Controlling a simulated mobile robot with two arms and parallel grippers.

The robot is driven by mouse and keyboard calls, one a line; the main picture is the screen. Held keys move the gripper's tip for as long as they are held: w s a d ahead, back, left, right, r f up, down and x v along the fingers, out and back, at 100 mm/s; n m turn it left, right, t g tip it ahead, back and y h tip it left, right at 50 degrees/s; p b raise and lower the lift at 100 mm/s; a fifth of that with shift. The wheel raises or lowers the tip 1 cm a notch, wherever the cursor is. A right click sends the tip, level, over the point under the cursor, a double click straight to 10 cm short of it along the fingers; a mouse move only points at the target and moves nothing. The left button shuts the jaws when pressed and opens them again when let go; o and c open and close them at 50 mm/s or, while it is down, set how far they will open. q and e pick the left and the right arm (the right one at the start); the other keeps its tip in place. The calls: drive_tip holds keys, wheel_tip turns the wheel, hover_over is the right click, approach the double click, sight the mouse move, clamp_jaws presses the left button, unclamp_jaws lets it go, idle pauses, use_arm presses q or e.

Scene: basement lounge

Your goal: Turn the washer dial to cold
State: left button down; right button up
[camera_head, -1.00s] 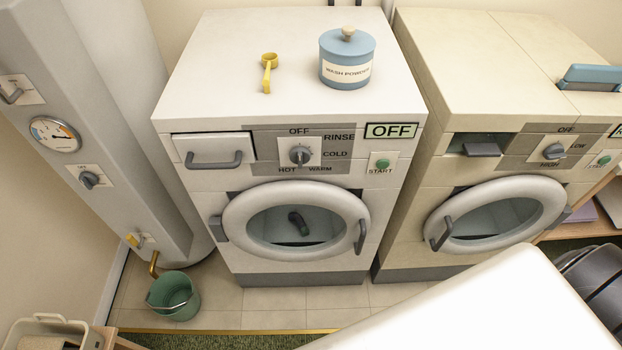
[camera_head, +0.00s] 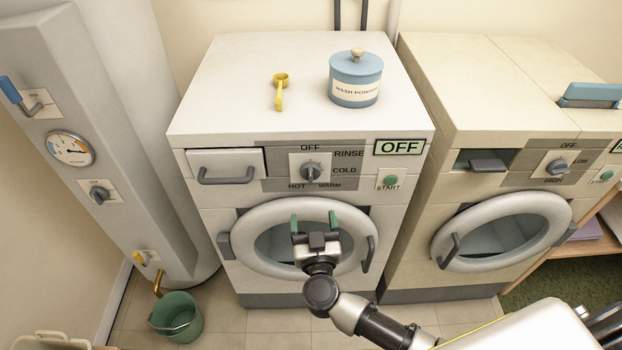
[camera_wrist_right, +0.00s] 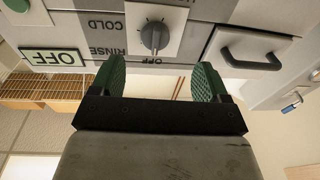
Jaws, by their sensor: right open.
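The washer dial (camera_head: 311,171) is a grey knob on a white plate on the front of the left machine (camera_head: 204,131). Labels OFF, RINSE, COLD, WARM and HOT stand around it. The dial appears to point to OFF, and the display (camera_head: 400,147) reads OFF. My right gripper (camera_head: 314,218) is open and empty, in front of the washer door and below the dial, with green fingers pointing up. In the right wrist view the dial (camera_wrist_right: 154,36) shows upside down beyond the fingers, apart from them. My left gripper is not in view.
A detergent drawer (camera_head: 226,166) is left of the dial and a START button (camera_head: 390,180) right of it. A wash powder jar (camera_head: 355,78) and yellow scoop (camera_head: 280,92) stand on top. The dryer (camera_head: 500,110) is at right, a boiler at left, a green bucket (camera_head: 176,315) on the floor.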

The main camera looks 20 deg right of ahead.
sight(311, 176)
drive_tip(key=shift+m+g+h, duration=0.5)
drive_tip(key=shift+m+g, duration=0.1)
drive_tip(key=w+r, duration=0.1)
drive_tip(key=w, duration=0.2)
drive_tip(key=w+d+r, duration=0.1)
drive_tip(key=w, duration=0.2)
drive_tip(key=w+d+r, duration=0.1)
drive_tip(key=w, duration=0.2)
drive_tip(key=shift+w+d+r, duration=0.15)
drive_tip(key=shift+w+r, duration=0.15)
drive_tip(key=shift+r, duration=0.05)
drive_tip(key=c, duration=0.9)
drive_tip(key=shift+p, duration=0.3)
